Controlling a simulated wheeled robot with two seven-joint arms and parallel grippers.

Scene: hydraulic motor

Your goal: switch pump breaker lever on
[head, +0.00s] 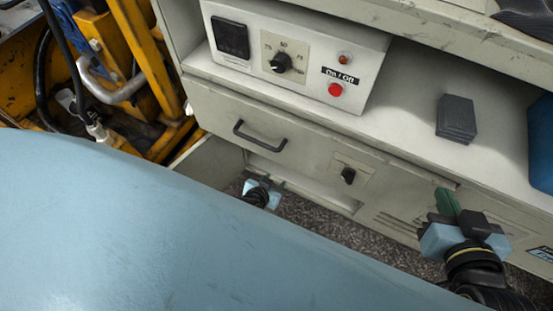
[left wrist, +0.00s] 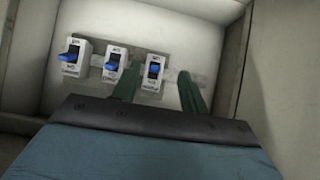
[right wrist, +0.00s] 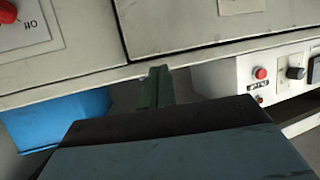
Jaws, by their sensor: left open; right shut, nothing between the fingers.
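In the left wrist view, three white breakers with blue levers sit in a row on a rail: a left one (left wrist: 70,60), a middle one (left wrist: 113,68) and a right one (left wrist: 153,76). Their labels are too small to read surely. My left gripper (left wrist: 158,72) is open, its green fingers on either side of the right breaker; contact cannot be told. In the head view my left gripper (head: 262,192) is low in the cabinet opening, and the breakers are hidden. My right gripper (head: 446,198) is shut and empty before the cabinet front; its fingers show in the right wrist view (right wrist: 158,74).
A control box (head: 300,62) with a dial, red button and on/off label stands on the cabinet shelf. A drawer with a black handle (head: 258,136) and a black knob (head: 348,176) are below. A dark block (head: 456,118) lies on the shelf. Yellow machinery (head: 140,50) stands left.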

